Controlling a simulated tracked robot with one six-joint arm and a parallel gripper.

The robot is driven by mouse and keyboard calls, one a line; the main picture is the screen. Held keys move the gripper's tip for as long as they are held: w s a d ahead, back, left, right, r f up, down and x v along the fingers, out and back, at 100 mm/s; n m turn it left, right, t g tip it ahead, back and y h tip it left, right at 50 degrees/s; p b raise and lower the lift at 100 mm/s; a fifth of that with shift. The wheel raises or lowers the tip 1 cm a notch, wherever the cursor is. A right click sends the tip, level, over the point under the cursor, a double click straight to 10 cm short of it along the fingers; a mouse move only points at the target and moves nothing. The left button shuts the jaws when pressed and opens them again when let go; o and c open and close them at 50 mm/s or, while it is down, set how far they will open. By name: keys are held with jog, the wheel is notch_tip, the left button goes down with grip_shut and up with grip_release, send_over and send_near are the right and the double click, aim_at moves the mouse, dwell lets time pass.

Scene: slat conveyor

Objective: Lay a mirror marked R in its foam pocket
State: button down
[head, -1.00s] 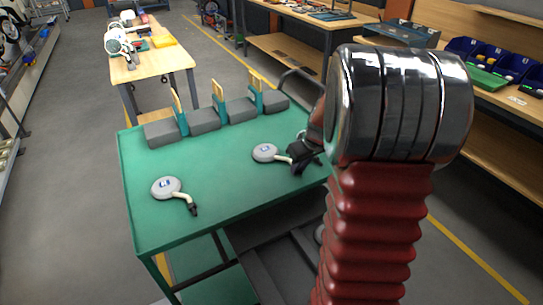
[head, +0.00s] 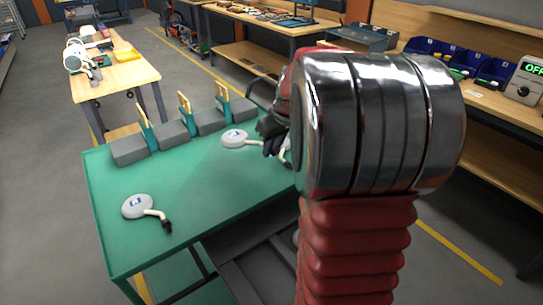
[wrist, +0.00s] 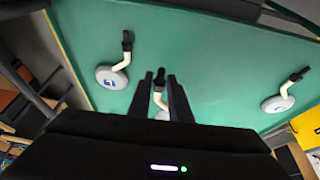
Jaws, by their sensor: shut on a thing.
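In the wrist view the stem shows between the fingertips (wrist: 160,78), and most of the held mirror's disc (wrist: 162,115) is hidden. A second mirror (head: 137,206) lies at the table's front left. The wrist view shows a mirror to the left (wrist: 111,77) and one to the right (wrist: 277,104). No letter is clearly readable. Several grey foam blocks (head: 130,151) line the table's back edge; their pockets are not visible.
Upright tan-and-teal dividers (head: 185,112) stand between the foam blocks. A wooden bench (head: 118,75) with items is behind. Blue bins (head: 480,66) stand on a bench at right. The table's middle is clear. My arm hides its right end.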

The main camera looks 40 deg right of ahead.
dwell(0.6)
jog(key=w+a+r+m, duration=0.1)
jog(key=w+a, duration=0.4)
jog(key=a, duration=0.4)
jog(key=w+a+r+m, duration=0.1)
jog(key=w+a, duration=0.4)
jog(key=a, duration=0.5)
jog(key=w+a+r+m+h, duration=0.1)
jog(key=w+a, duration=0.4)
jog(key=a, duration=0.5)
jog(key=shift+a+r, duration=0.15)
jog(key=shift+r, duration=0.45)
jog(key=shift+s, duration=0.1)
